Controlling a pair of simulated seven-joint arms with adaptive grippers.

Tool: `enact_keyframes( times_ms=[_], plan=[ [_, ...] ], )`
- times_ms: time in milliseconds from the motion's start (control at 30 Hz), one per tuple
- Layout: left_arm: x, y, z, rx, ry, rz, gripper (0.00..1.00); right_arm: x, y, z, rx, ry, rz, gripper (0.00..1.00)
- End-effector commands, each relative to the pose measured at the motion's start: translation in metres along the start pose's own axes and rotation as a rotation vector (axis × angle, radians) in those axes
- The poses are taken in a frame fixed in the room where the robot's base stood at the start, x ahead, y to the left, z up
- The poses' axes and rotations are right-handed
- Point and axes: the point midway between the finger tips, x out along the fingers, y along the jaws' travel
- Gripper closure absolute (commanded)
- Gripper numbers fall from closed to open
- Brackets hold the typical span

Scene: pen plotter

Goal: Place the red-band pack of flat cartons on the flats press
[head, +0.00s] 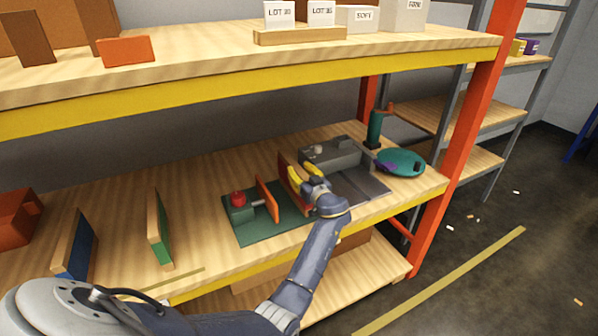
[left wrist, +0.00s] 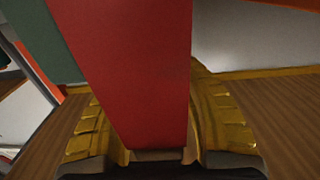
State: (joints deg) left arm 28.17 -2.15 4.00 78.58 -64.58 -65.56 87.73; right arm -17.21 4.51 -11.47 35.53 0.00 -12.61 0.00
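The red-band pack (head: 288,176) shows in the head view as an upright thin panel, partly hidden by my left gripper (head: 308,178). In the left wrist view its broad red face (left wrist: 135,60) stands between the yellow fingers (left wrist: 160,125), which are closed on it. The flats press (head: 233,228) has a dark green base, a red knob and an upright orange plate (head: 267,198). The pack is at the right end of the base, right of the plate and apart from it. Whether its lower edge touches the base is hidden. My right gripper is not in view.
A grey machine (head: 335,155) stands close right of the pack, with a teal round tray (head: 401,162) beyond it. A green pack (head: 160,232), a blue pack (head: 77,245) and an orange-red box (head: 17,216) stand to the left. The upper shelf (head: 200,62) overhangs behind.

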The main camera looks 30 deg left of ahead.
Motion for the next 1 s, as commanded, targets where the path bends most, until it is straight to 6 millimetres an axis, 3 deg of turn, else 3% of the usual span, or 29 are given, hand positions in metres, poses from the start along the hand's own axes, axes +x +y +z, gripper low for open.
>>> enact_keyframes(
  times_ms=[100, 400, 1000],
  plan=[
    [0.000, 0.000, 0.000, 0.000, 0.000, 0.000, 0.55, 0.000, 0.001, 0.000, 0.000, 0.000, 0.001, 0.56],
    [0.000, 0.000, -0.004, -0.002, 0.001, 0.000, 0.55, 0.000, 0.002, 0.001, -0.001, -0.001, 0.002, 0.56],
    [-0.069, 0.000, -0.003, -0.002, 0.000, 0.000, 0.55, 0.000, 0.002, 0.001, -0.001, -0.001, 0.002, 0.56]
  ],
)
